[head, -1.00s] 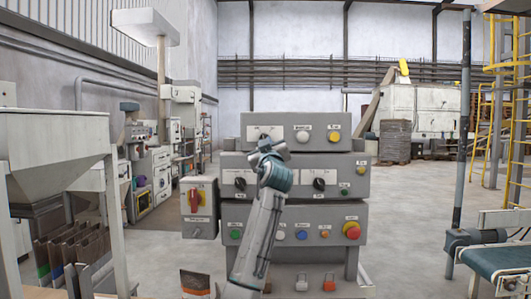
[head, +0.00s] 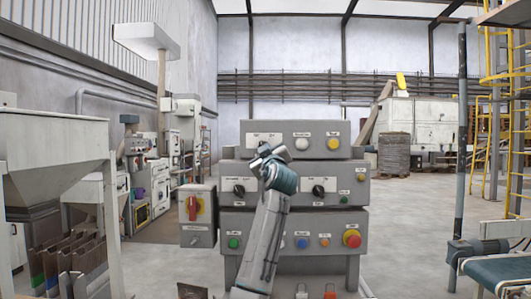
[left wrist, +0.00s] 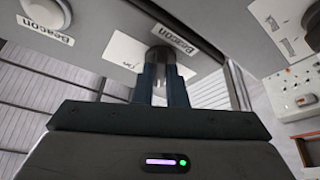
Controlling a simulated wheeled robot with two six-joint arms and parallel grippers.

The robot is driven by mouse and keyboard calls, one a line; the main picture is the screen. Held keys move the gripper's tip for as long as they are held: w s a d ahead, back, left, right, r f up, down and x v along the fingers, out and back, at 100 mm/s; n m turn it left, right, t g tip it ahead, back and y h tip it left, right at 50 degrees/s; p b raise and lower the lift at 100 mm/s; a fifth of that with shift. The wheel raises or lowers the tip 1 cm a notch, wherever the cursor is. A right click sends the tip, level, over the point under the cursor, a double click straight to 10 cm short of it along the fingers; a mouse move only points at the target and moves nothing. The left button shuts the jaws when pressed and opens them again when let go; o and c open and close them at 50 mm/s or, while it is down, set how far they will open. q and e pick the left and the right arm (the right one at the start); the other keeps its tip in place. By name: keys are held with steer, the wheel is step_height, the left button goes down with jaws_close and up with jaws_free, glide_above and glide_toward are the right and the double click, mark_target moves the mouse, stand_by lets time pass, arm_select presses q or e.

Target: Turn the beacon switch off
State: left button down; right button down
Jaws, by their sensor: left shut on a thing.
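The beacon switch (left wrist: 161,54) is a small dark grey knob below a white "Beacon" label in the left wrist view. My left gripper (left wrist: 164,72) has its two dark fingers on either side of this knob, shut on it. In the head view my left gripper (head: 264,153) is at the left part of the grey top panel (head: 318,142) and hides the switch. A white label strip (head: 265,138) shows just above the gripper. The switch's exact setting is hard to read. My right gripper is not in view.
The top panel also has a white round lamp (head: 301,143) and a yellow one (head: 333,143). Below are black knobs (head: 319,190), a red emergency button (head: 352,238) and a red-handled switch box (head: 197,214). A hopper (head: 55,150) stands left, a conveyor (head: 500,270) right.

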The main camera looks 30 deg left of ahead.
arm_select(q)
steer(key=c, duration=1.5)
jaws_free()
steer(key=shift+o, duration=0.2)
